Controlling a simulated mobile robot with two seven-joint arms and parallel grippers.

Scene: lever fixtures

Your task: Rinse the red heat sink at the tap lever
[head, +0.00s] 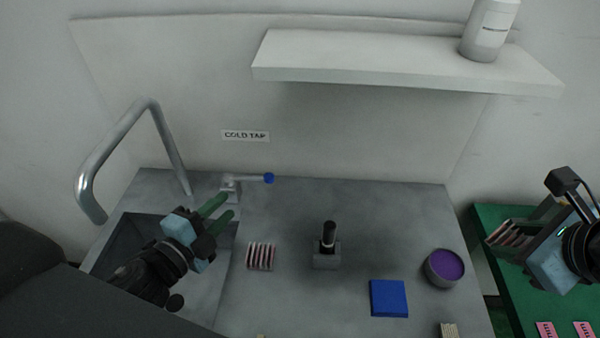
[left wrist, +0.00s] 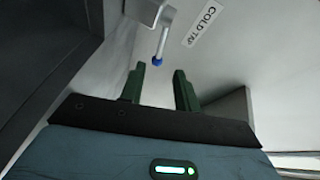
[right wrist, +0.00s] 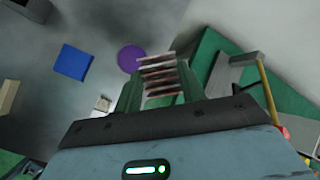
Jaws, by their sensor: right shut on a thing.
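The tap lever (head: 250,179), a metal bar with a blue knob, is level beside the "COLD TAP" label; its blue tip also shows in the left wrist view (left wrist: 157,62). My left gripper (head: 222,206) is open and empty, just in front of the lever and not touching it. My right gripper (right wrist: 158,85) is shut on a finned heat sink (right wrist: 160,72) with dark red and pale stripes, held at the far right over the green surface; it also shows in the head view (head: 503,234). A similar reddish striped heat sink (head: 261,257) lies on the counter.
The curved metal spout (head: 115,140) arches over the sink basin (head: 130,240) at left. A black-handled grey block (head: 327,254), a blue pad (head: 389,298) and a purple-filled bowl (head: 444,267) stand on the counter. A shelf (head: 390,66) with a white bottle (head: 489,30) hangs above.

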